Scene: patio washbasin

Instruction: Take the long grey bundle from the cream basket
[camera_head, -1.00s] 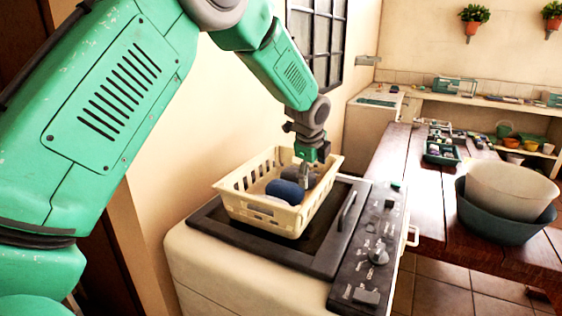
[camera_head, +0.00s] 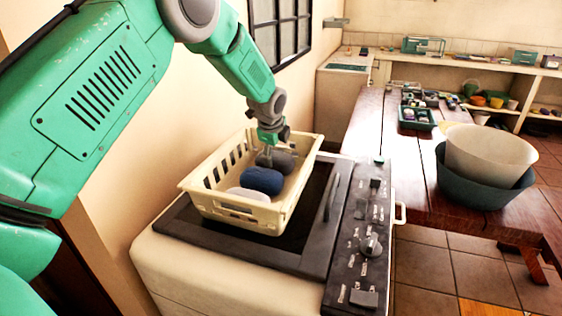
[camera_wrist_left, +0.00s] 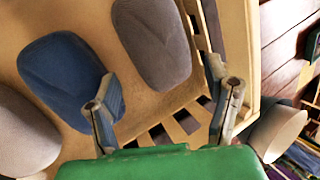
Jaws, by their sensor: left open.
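The cream basket (camera_head: 235,212) stands on the dark top of the white appliance. The long grey bundle (camera_head: 287,160) lies at its far end, beside a dark blue bundle (camera_head: 262,181) and a whitish bundle (camera_head: 248,194). My left gripper (camera_head: 267,154) is over the far end of the basket, close to the grey bundle and partly covering it. In the left wrist view, my left gripper (camera_wrist_left: 165,93) is open and empty. The grey bundle (camera_wrist_left: 153,42) lies ahead, between the lines of the two fingers. The left finger overlaps the blue bundle (camera_wrist_left: 60,72). My right gripper is out of view.
The basket's slatted walls surround the bundles, and the wall is close to my right finger in the wrist view. The appliance's knob panel (camera_head: 362,235) is to the right. A wooden table with nested bowls (camera_head: 488,160) stands beyond. A wall runs behind the basket.

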